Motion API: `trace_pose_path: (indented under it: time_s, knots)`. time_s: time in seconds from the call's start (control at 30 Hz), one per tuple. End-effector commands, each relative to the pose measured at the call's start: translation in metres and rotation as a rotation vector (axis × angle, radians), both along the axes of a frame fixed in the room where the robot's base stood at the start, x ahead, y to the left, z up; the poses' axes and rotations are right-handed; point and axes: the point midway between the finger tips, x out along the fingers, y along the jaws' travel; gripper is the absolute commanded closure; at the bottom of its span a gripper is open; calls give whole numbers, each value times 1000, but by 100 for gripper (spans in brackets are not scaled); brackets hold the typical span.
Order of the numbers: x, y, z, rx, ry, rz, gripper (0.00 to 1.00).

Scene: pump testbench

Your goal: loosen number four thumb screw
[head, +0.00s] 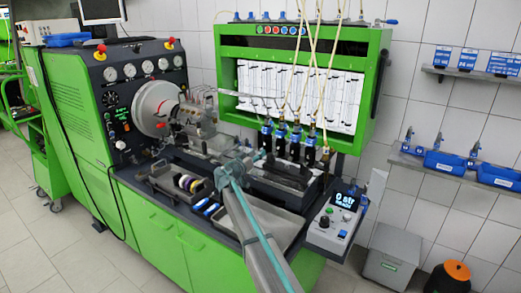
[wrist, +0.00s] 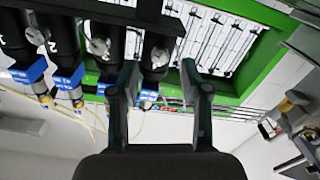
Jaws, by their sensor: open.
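Several black cylinders with blue clamps stand in a row in front of the gauge panel in the head view (head: 281,140). In the wrist view they appear upside down, and one bears a "2" (wrist: 52,47). Silver thumb screws stick out from them. Counting from the "2", the rightmost screw (wrist: 158,57) is number four; its own number is not readable. My gripper (wrist: 160,85) is open, its two dark fingers on either side of this screw in the picture. I see no contact. In the head view my arm hides part of the bench.
Neighbouring screws (wrist: 97,46) and cylinders stand close to the left finger. Thin tubes (head: 309,60) run down from the panel to the row. A control box (head: 333,225) stands at the bench's right end. A tray (head: 180,187) holds rings at the left.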

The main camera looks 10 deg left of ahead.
Motion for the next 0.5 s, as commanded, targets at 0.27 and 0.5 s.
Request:
trace_pose_path:
  time_s: [0.27, 0.5]
  knots:
    - [28, -13, 0, 0, 1, 0, 53]
    - [30, -15, -1, -1, 1, 1, 53]
